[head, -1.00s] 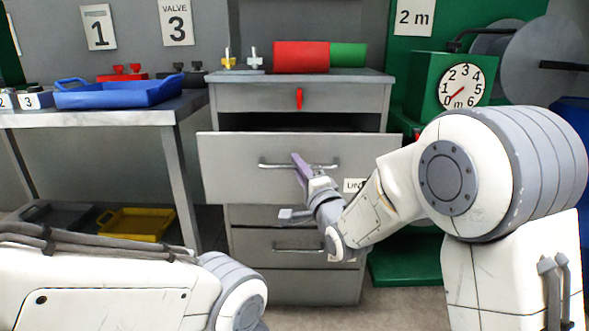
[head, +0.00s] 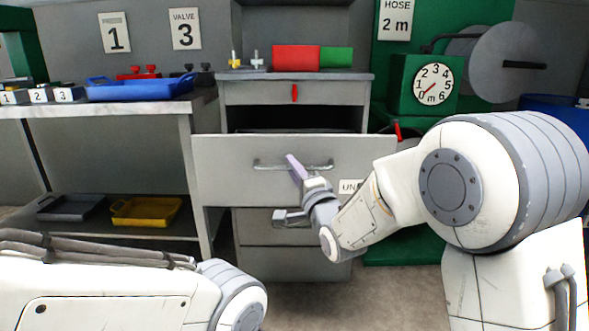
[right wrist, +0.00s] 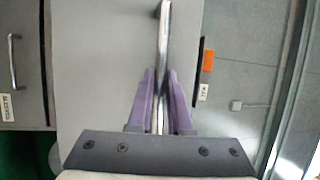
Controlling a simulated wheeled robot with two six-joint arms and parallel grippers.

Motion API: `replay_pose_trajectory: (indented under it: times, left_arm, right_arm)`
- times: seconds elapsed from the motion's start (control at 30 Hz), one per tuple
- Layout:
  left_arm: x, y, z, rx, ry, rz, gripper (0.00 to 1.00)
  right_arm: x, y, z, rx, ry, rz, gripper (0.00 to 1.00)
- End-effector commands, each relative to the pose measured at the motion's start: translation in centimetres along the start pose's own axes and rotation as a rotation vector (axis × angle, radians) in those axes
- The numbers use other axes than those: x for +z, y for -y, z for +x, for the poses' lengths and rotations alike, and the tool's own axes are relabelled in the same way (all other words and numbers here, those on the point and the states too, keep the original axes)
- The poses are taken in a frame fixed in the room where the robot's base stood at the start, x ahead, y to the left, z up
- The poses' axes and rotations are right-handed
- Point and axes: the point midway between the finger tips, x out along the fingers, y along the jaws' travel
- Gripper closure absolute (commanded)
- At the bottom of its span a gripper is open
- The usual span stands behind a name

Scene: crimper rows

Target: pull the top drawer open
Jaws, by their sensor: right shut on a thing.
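The top drawer (head: 225,165) is a wide grey front with a bar handle (head: 268,167). It stands well out from the grey cabinet (head: 260,93), with a dark gap above its front. My right gripper (head: 294,165) has its purple fingers shut on the handle, right of its left end. In the right wrist view the gripper (right wrist: 160,75) has the handle bar (right wrist: 163,35) between its fingers, against the drawer front (right wrist: 100,70). The drawer's label, starting "UN", is partly hidden by my right arm. My left gripper is out of view; only its arm shows at lower left.
A red lever (head: 294,93) is on the panel above the drawer. A bench (head: 120,108) with a blue tray (head: 140,89) stands left, a green hose reel unit (head: 405,75) right. Bare floor lies in front.

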Motion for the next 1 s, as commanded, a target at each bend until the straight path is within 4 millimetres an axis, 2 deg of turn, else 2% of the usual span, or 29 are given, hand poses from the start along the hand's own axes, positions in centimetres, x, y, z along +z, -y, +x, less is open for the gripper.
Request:
replay_pose_trajectory:
  times: [0.1, 0.13, 0.2, 0.5, 0.63, 0.77, 1.0]
  left_arm:
    - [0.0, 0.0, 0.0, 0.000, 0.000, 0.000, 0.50]
    - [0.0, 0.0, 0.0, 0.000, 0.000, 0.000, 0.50]
    - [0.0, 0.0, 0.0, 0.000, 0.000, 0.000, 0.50]
    - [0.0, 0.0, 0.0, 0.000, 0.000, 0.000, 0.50]
    - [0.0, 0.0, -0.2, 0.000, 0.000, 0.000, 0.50]
    - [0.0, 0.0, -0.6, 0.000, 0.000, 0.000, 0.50]
    - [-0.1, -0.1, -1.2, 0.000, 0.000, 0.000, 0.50]
  right_arm:
    - [-0.3, -0.1, -0.1, 0.003, -0.007, 0.002, 1.00]
    - [-0.3, -0.1, -0.1, 0.003, -0.007, 0.002, 0.79]
    - [-0.3, -0.1, -0.1, 0.003, -0.006, 0.002, 0.53]
    - [-0.2, 0.0, -0.1, 0.001, -0.002, 0.001, 0.53]
    - [-0.2, 0.0, -0.8, 0.002, -0.002, 0.000, 0.53]
    - [-0.2, 0.1, -2.8, 0.004, -0.002, 0.001, 0.53]
    - [-0.2, 0.0, -7.5, 0.004, -0.003, 0.001, 0.53]
